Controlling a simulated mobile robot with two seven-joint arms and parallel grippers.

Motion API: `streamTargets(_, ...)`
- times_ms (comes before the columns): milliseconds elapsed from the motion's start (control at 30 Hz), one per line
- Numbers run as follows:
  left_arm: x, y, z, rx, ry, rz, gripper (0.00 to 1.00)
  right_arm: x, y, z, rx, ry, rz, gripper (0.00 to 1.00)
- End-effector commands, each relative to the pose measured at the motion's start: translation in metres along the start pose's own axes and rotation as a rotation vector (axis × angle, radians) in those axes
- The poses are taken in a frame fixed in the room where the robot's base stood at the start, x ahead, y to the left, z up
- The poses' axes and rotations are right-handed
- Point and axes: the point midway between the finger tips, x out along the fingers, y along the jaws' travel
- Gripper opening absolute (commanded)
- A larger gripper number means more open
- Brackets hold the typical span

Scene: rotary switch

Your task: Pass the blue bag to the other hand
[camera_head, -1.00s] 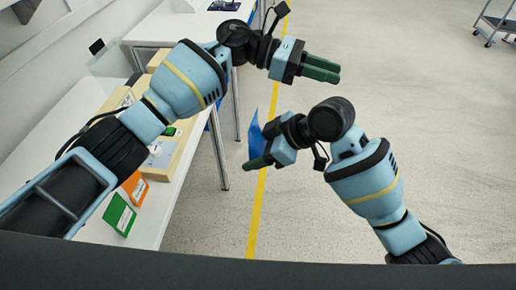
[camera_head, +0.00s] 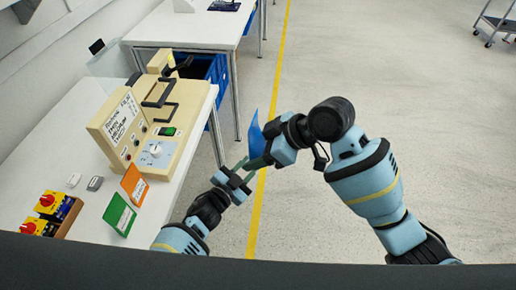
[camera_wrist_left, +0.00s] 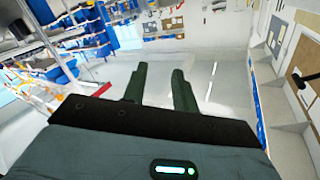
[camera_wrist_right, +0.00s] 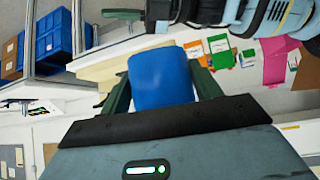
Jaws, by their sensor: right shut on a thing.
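The blue bag (camera_head: 255,138) is held by my right gripper (camera_head: 260,162) beyond the table's edge, above the floor. In the right wrist view the bag (camera_wrist_right: 160,78) fills the space between the fingers and shows as a smooth blue piece. My left gripper (camera_head: 241,167) is low and just left of the right gripper, close to the bag's lower end. In the left wrist view its two green fingers (camera_wrist_left: 158,85) stand apart with nothing between them. In the head view I cannot tell whether left fingers touch the bag or right gripper.
The table (camera_head: 55,150) at left carries a beige switch box (camera_head: 120,122), an orange card (camera_head: 134,184), a green card (camera_head: 119,214) and red rotary switches (camera_head: 47,199). A blue crate (camera_head: 204,70) is behind. The floor at right is open.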

Motion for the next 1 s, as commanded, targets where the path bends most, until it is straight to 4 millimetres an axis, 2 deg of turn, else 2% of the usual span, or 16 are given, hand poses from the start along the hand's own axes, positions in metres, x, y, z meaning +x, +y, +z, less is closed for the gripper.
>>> streamTargets(33,-0.023,0.007,0.015,-0.052,-0.049,-0.029,0.28,0.0,0.0,0.0,0.0,0.001,0.0,0.4)
streamTargets(100,-0.05,0.012,0.031,-0.111,-0.112,-0.068,0.28,0.0,0.0,0.0,0.0,0.001,0.001,0.4)
streamTargets(300,-0.133,0.033,0.068,-0.26,-0.3,-0.147,0.28,0.0,0.0,0.0,-0.001,0.001,0.001,0.4)
streamTargets(500,-0.22,0.056,0.089,-0.396,-0.491,-0.183,0.28,0.0,0.0,0.0,-0.001,0.001,0.0,0.4)
streamTargets(700,-0.297,0.079,0.093,-0.51,-0.657,-0.181,0.28,0.0,0.0,0.0,-0.001,0.001,0.0,0.4)
streamTargets(833,-0.329,0.089,0.09,-0.557,-0.726,-0.169,0.28,0.0,0.0,0.0,0.0,0.001,0.0,0.4)
streamTargets(1000,-0.348,0.095,0.087,-0.587,-0.768,-0.159,0.28,0.0,0.0,0.0,0.0,0.001,0.0,0.4)
